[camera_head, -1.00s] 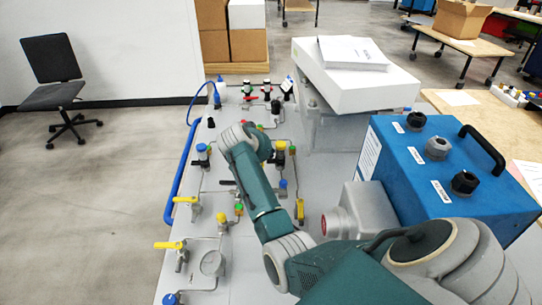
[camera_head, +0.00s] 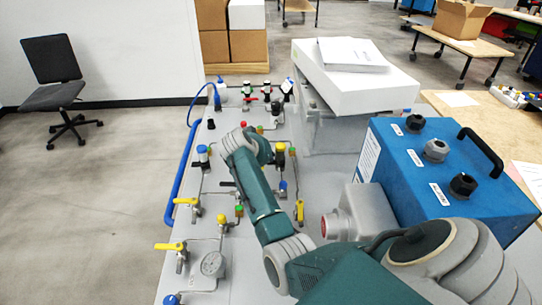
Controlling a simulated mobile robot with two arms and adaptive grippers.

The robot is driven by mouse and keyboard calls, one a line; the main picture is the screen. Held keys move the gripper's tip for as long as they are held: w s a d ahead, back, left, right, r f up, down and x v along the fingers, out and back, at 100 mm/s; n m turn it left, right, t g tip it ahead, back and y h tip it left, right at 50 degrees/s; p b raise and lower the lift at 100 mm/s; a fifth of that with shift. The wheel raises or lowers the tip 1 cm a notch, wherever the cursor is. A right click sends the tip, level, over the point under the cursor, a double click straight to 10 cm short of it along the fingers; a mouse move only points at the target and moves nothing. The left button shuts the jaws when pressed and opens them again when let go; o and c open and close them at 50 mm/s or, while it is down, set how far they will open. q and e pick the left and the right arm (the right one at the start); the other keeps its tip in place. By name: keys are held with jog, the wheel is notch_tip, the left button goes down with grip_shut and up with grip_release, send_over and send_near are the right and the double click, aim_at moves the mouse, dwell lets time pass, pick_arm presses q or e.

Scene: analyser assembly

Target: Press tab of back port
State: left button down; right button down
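My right arm reaches in from the lower right over the grey panel (camera_head: 245,240). Its wrist end (camera_head: 240,145) is above the far half of the panel, among the valves and fittings. The fingers are hidden by the wrist, so I cannot tell whether they are open or shut or touch anything. Far fittings with black knobs (camera_head: 267,88) and a red handle (camera_head: 250,101) stand beyond the wrist. A thin blue tube (camera_head: 191,101) loops at the far left corner of the panel. I cannot make out which part is the back port's tab. My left gripper is not in view.
Yellow-handled valves (camera_head: 170,246) and a round gauge (camera_head: 212,264) are at the near left. A blue box with black knobs (camera_head: 450,170) stands right, with a grey block (camera_head: 365,210) beside it. A white box (camera_head: 355,85) is behind. A blue rail (camera_head: 181,175) runs along the left edge.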

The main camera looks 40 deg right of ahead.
aim_at(269, 163)
jog(key=shift+f, duration=0.55)
dwell(0.4)
jog(key=shift+r, duration=0.15)
jog(key=shift+r+p, duration=0.85)
jog(key=shift+p, duration=0.5)
jog(key=shift+r, duration=0.1)
notch_tip(269, 163, up, 5)
jog(key=p, duration=0.6)
